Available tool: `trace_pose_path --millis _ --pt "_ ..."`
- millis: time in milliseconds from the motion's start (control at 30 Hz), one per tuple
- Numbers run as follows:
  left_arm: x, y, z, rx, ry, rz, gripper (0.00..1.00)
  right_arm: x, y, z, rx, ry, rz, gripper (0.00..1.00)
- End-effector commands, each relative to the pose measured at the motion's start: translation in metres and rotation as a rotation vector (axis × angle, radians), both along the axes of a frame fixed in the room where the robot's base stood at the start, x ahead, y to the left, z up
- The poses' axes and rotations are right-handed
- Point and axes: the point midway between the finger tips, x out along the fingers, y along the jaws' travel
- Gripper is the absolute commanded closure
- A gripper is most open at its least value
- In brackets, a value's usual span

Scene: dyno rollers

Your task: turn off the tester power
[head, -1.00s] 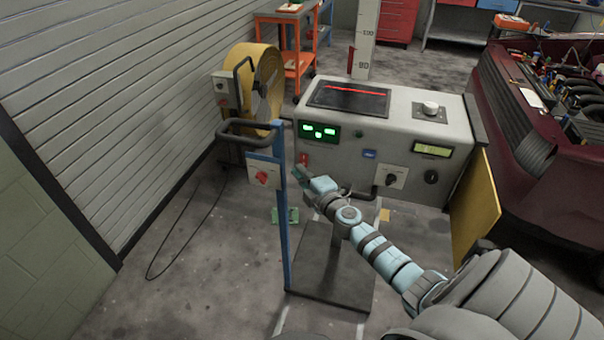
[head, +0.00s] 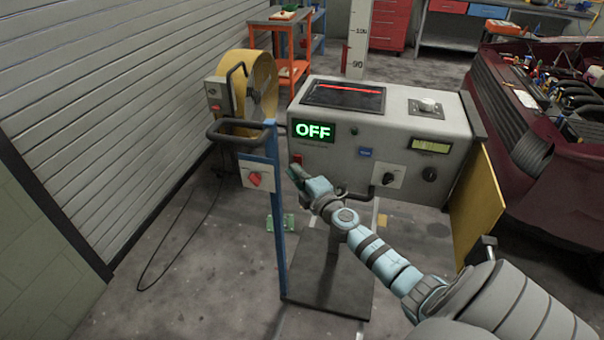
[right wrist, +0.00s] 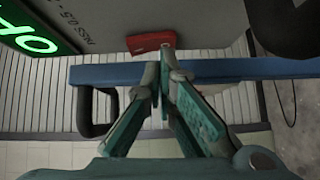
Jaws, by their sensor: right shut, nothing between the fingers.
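Below the display is a red switch (head: 297,158), which also shows in the right wrist view (right wrist: 150,41). My right gripper (head: 293,170) is shut and empty, with its fingertips right at the red switch. In the right wrist view the closed fingertips (right wrist: 166,52) overlap the switch's lower edge; I cannot tell whether they touch. My left gripper is not in view.
A blue post (head: 277,220) with a black handle and a red-knobbed box (head: 254,177) stands just left of my right gripper. A yellow roller (head: 262,88) is behind it. A dark red car (head: 515,130) stands at the right. The floor at left front is mostly clear.

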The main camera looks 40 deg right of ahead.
Motion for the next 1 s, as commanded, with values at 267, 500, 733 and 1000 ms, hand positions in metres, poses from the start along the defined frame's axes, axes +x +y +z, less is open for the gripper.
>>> trace_pose_path --millis 267,500,733,1000 --pt "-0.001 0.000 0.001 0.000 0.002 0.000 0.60 -0.028 0.034 -0.011 -0.002 0.003 0.007 1.00" --pt "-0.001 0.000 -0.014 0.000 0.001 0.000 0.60 -0.079 0.049 -0.019 -0.002 0.003 0.018 1.00" --pt "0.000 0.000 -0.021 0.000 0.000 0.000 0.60 -0.105 0.053 -0.019 0.000 0.001 0.017 1.00" --pt "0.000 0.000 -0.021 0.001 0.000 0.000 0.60 -0.108 0.052 -0.018 0.000 0.001 0.013 1.00"
